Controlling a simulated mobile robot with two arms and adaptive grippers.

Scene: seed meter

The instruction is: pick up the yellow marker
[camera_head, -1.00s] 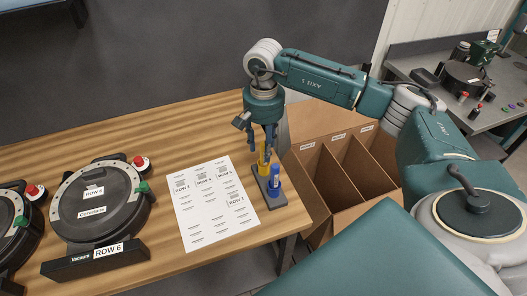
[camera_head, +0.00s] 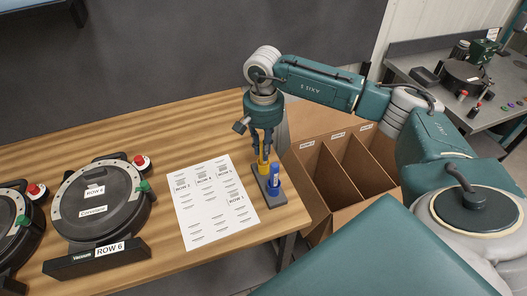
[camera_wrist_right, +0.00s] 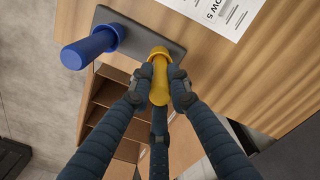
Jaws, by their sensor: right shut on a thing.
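The yellow marker (camera_head: 263,157) stands upright in a small dark holder (camera_head: 282,200) near the table's right edge. My right gripper (camera_head: 263,145) is above the holder with its fingers pointing down, shut on the marker's upper part. In the right wrist view the fingers of the right gripper (camera_wrist_right: 159,88) press on both sides of the yellow marker (camera_wrist_right: 159,66). The marker's lower end is at its yellow socket in the holder (camera_wrist_right: 110,18). A blue marker (camera_head: 273,177) stands in the same holder, nearer the front. My left gripper is not in view.
A printed sheet (camera_head: 205,215) lies left of the holder. A round black seed meter (camera_head: 98,215) on a ROW 6 stand is further left, with another at the left edge. A cardboard box with compartments (camera_head: 322,182) stands right of the table.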

